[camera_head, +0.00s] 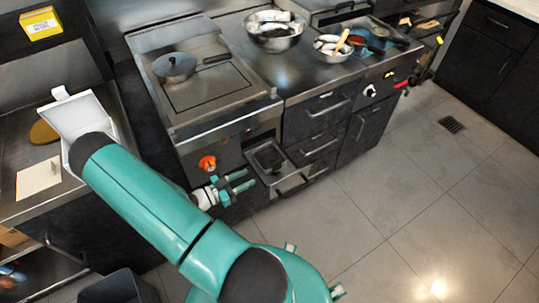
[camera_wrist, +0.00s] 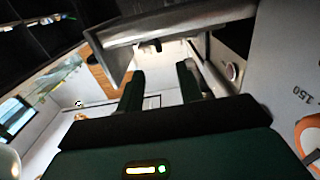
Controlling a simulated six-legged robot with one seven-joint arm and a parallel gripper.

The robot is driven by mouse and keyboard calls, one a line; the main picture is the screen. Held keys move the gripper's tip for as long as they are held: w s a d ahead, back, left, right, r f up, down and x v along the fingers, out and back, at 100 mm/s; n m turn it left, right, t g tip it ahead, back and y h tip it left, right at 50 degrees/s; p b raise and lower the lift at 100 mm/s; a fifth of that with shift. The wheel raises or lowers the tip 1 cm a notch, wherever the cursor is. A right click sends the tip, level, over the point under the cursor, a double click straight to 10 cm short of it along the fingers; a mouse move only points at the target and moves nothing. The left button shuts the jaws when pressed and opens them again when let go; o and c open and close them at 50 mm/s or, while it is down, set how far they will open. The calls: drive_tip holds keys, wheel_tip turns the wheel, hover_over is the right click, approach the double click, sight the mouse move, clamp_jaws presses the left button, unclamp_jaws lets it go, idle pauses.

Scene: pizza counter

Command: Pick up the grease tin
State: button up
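A small dark rectangular tin (camera_head: 270,158), which looks like the grease tin, sits in a pulled-out metal drawer (camera_head: 291,183) under the griddle. My gripper (camera_head: 246,180) is just left of this drawer, low in front of the griddle's front panel. Its two fingers are apart with nothing between them. In the wrist view the open gripper (camera_wrist: 160,78) points toward a metal edge (camera_wrist: 170,28) that crosses the upper part of the picture. I cannot tell whether this edge belongs to the drawer or the tin. The tin's inside is dark.
The griddle (camera_head: 205,98) holds a lidded pan (camera_head: 175,68). An orange knob (camera_head: 207,162) is on the front panel, close above my gripper. Closed drawers (camera_head: 318,146) are to the right. Bowls (camera_head: 276,32) stand on the counter. The tiled floor (camera_head: 400,180) at right is clear.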

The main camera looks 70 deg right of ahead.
sight(277, 170)
drive_tip(key=x, duration=0.7)
drive_tip(key=shift+s+d, duration=0.15)
drive_tip(key=shift+s, duration=0.25)
drive_tip(key=x, duration=0.6)
drive_tip(key=shift+f, duration=0.15)
clamp_jaws()
